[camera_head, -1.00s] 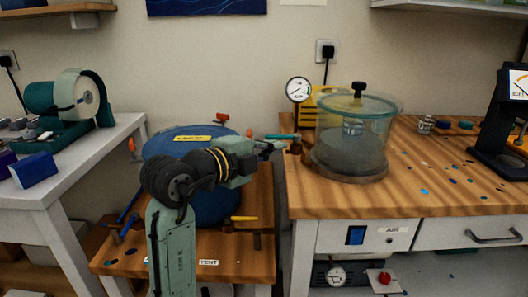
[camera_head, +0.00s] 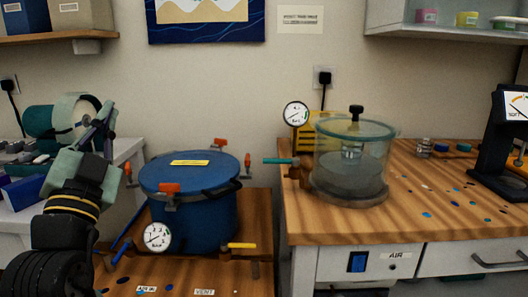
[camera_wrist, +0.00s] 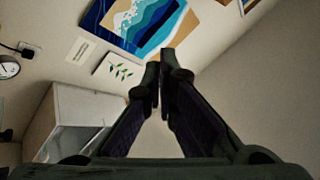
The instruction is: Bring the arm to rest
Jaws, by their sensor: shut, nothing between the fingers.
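My gripper (camera_head: 98,122) is at the left of the head view, raised in front of the white side table and the green machine on it. In the wrist view my gripper (camera_wrist: 162,82) has its two dark fingers together at the tips, with nothing between them. It points up toward the wall and its pictures, clear of any surface in that view. My arm comes up from the lower left corner of the head view.
A blue pressure pot (camera_head: 195,210) with orange clamps stands on a low wooden bench. A glass vacuum chamber (camera_head: 350,165) with a teal-handled valve (camera_head: 280,161) stands on the wooden worktop (camera_head: 440,225). A wall cabinet (camera_wrist: 75,120) shows in the wrist view.

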